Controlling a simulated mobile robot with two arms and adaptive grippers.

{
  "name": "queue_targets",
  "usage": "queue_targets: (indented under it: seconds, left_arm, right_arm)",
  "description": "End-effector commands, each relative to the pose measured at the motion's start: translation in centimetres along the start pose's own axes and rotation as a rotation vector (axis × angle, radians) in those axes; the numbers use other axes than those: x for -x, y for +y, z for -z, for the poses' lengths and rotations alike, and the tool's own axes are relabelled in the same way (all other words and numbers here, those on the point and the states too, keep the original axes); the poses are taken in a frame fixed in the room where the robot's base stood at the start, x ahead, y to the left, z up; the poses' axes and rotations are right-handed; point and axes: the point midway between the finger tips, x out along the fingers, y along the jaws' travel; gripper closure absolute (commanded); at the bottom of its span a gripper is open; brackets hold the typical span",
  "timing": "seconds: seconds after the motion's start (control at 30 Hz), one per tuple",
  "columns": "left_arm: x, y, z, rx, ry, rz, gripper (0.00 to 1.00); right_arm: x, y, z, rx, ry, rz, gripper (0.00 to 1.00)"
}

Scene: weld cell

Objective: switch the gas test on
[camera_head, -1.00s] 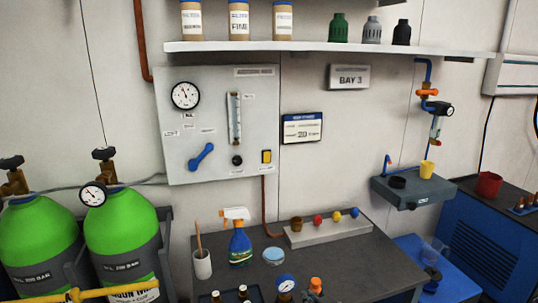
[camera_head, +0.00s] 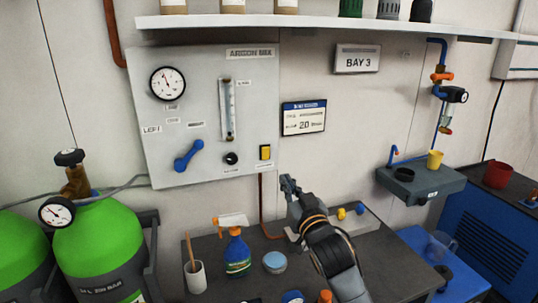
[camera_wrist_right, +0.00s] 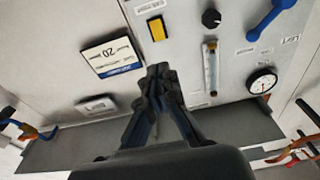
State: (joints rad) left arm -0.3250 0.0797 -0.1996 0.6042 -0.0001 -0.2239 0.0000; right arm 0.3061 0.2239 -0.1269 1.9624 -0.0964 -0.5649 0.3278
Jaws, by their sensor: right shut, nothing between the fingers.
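A yellow switch in a black frame (camera_head: 265,152) sits at the lower right of the grey gas panel (camera_head: 205,65). It also shows in the right wrist view (camera_wrist_right: 157,28); I cannot read its label or tell its position. My right gripper (camera_head: 288,182) is shut and empty, in front of the wall below and a little right of the switch. In the right wrist view its closed fingertips (camera_wrist_right: 159,70) point toward the panel, apart from the switch in the picture. My left gripper is not in view.
The panel also carries a gauge (camera_head: 168,83), a flow tube (camera_head: 228,110), a blue lever (camera_head: 188,156) and a black knob (camera_head: 231,158). A blue-framed sign (camera_head: 303,118) hangs right of the switch. A spray bottle (camera_head: 237,255) stands on the bench below. The shelf (camera_head: 330,27) juts out above.

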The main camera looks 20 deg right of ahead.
Motion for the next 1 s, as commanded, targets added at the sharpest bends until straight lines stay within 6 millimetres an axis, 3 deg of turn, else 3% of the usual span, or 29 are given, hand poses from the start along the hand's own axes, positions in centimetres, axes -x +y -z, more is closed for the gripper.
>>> queue_targets:
  seconds: [0.33,0.7,1.0]
  left_arm:
    - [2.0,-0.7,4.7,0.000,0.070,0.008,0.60]
    - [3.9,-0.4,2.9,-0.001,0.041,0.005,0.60]
    - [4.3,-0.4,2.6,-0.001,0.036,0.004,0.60]
  right_arm:
    - [-5.8,0.0,0.4,-0.002,-0.001,0.000,1.00]
    - [-11.8,-0.1,0.3,-0.001,-0.001,0.001,1.00]
    - [-13.6,-0.1,0.1,0.000,-0.001,0.001,1.00]
